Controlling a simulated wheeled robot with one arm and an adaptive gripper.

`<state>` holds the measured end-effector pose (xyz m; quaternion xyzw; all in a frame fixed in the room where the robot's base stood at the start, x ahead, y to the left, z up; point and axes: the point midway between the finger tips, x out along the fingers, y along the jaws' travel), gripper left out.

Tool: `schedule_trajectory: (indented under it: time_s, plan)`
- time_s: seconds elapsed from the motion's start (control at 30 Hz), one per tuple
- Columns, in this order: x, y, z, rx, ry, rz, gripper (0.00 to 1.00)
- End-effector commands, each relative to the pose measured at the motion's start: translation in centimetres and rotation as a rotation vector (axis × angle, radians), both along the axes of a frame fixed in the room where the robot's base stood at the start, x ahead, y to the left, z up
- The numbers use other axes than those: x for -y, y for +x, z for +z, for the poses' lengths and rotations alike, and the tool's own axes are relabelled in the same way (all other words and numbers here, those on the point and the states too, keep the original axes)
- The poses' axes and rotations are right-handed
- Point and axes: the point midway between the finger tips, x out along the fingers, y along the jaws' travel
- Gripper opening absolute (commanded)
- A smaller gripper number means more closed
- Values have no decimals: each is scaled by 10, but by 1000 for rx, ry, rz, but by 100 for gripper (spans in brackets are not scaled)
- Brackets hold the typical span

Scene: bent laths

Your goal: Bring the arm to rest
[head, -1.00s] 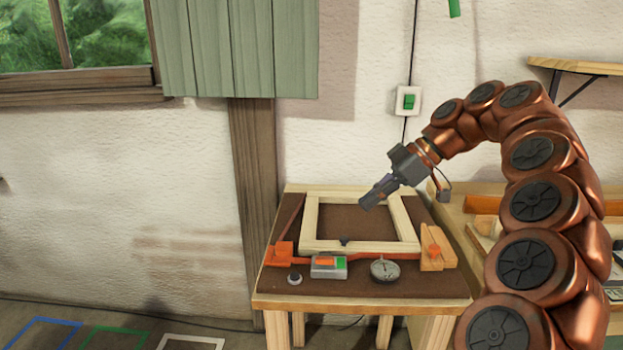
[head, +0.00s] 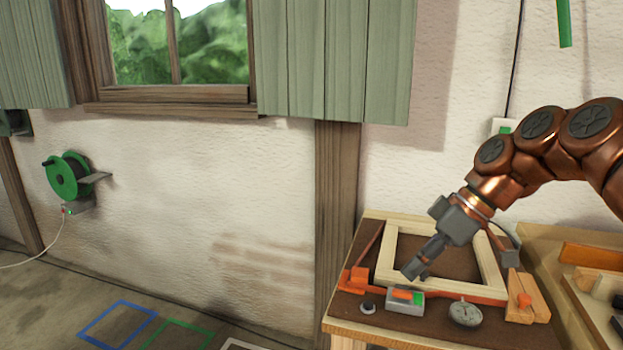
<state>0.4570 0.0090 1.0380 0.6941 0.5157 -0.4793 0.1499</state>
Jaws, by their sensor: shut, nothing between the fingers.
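My gripper (head: 410,274) is at the end of my copper-coloured arm, which comes in from the right. It is shut and empty, and points down and to the left. In the picture it lies over the front left part of a pale wooden frame (head: 490,262) on a small brown-topped table (head: 345,329). Whether it touches anything cannot be told. The gripper hides part of the frame's front edge.
An orange-wood clamp block (head: 526,298) is at right. A green reel (head: 68,175) hangs on the wall; floor outlines (head: 118,324) lie at left.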

Motion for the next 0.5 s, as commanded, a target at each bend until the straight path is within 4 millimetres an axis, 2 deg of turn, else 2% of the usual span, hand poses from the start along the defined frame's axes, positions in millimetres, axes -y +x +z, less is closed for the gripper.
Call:
schedule_trajectory:
  time_s: [0.03,0.2,0.37,0.5]
  plan:
    - [-9,-13,-5,-33,-28,-14,0]
    - [-32,-51,-28,-138,-127,-100,0]
    - [-44,-90,-56,-230,-231,-205,0]
    - [-45,-125,-83,-303,-323,-316,0]
